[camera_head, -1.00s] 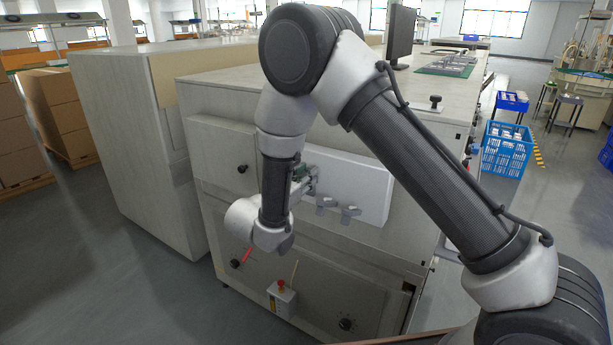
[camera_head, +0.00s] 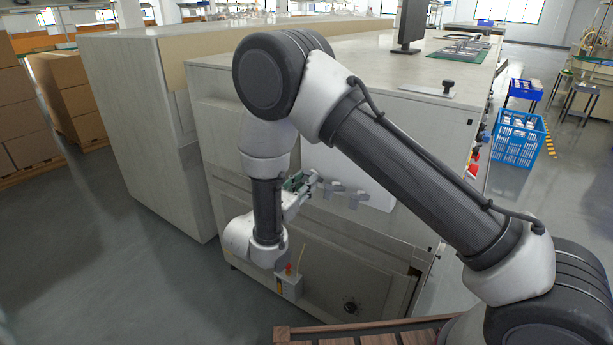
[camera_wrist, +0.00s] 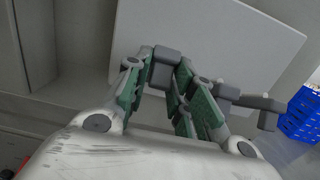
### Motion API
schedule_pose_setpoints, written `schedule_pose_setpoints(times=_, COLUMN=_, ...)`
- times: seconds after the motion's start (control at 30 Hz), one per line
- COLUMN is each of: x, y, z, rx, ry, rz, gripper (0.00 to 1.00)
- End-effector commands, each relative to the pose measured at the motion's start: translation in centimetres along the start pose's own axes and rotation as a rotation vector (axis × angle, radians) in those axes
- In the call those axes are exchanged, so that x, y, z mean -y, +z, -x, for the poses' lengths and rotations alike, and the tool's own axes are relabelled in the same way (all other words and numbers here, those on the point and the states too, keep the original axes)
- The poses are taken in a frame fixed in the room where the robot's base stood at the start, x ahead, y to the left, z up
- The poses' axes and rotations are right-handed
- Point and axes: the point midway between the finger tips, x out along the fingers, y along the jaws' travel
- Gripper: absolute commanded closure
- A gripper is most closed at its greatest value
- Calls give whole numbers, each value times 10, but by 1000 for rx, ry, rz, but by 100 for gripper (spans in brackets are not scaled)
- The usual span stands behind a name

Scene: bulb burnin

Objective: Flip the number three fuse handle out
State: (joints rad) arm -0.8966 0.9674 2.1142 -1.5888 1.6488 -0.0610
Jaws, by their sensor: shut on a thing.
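A pale fuse panel (camera_head: 318,158) is mounted on the side of the big grey cabinet; it fills the upper middle of the wrist view (camera_wrist: 215,40). Several grey fuse handles stick out along its lower part. My gripper (camera_head: 306,184) is at the leftmost visible handle. In the wrist view, the green-sided fingers of my gripper (camera_wrist: 164,80) are closed around this grey handle (camera_wrist: 166,66). Two more handles, the nearer one (camera_wrist: 226,92) and the farther one (camera_wrist: 262,108), stand free to its right. No number is readable, and my arm hides part of the panel.
Below the panel, a small box with a red button (camera_head: 289,284) is on the cabinet front, close under my wrist. A wooden slatted thing (camera_head: 340,333) is at the bottom edge. Open floor (camera_head: 130,270) lies left.

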Motion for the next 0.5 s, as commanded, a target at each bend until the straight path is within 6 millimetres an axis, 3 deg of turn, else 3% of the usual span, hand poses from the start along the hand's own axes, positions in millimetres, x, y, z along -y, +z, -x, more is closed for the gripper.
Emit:
schedule_pose_setpoints(times=0.1, x=2, y=-11, z=0, rx=61, ry=-3, rz=8, gripper=100)
schedule_pose_setpoints(times=0.5, x=1, y=-17, z=2, rx=176, ry=-5, rz=2, gripper=100)
